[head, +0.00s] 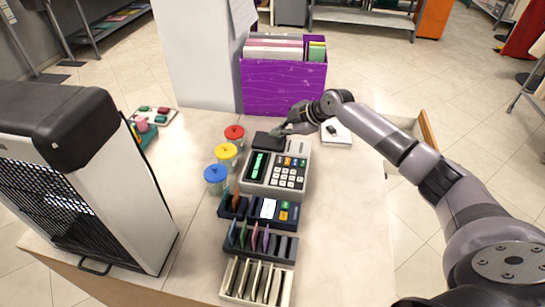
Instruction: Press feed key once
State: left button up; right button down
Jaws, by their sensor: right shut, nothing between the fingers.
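A light grey desk machine (249,181) with a lit green display (257,165) and a keypad (289,177) stands on the counter. Its keypad has a top row of coloured keys and white keys below. The labels are too small to read, so I cannot tell which one is the feed key. A black cover (268,141) sits at the machine's back. My right gripper (279,132) is shut and empty at the back of the machine, by the right side of the black cover. I cannot tell whether it touches it. My left gripper is not in view.
Red (234,133), yellow (227,152) and blue (215,174) lidded jars stand left of the machine. A card terminal (260,222) and slotted trays (255,282) lie in front. A purple file box (283,84) stands behind. The counter (345,230) is clear at right.

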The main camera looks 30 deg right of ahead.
notch_tip(320, 180, down, 3)
jog(key=shift+s+d+f+b, duration=0.1)
jog(key=shift+s+f+b, duration=0.1)
jog(key=shift+b, duration=0.85)
jog(key=b, duration=0.3)
send_over(279, 161)
notch_tip(279, 161, down, 5)
jog(key=shift+r, duration=0.1)
jog(key=shift+f+b, duration=0.35)
jog(key=shift+b, duration=0.15)
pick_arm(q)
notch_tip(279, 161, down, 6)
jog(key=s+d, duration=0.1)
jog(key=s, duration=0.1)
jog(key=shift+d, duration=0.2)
pick_arm(e)
jog(key=shift+s, duration=0.1)
pick_arm(q)
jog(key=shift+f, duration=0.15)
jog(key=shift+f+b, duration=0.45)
jog(key=shift+b, duration=0.05)
pick_arm(e)
jog(key=shift+f, duration=0.4)
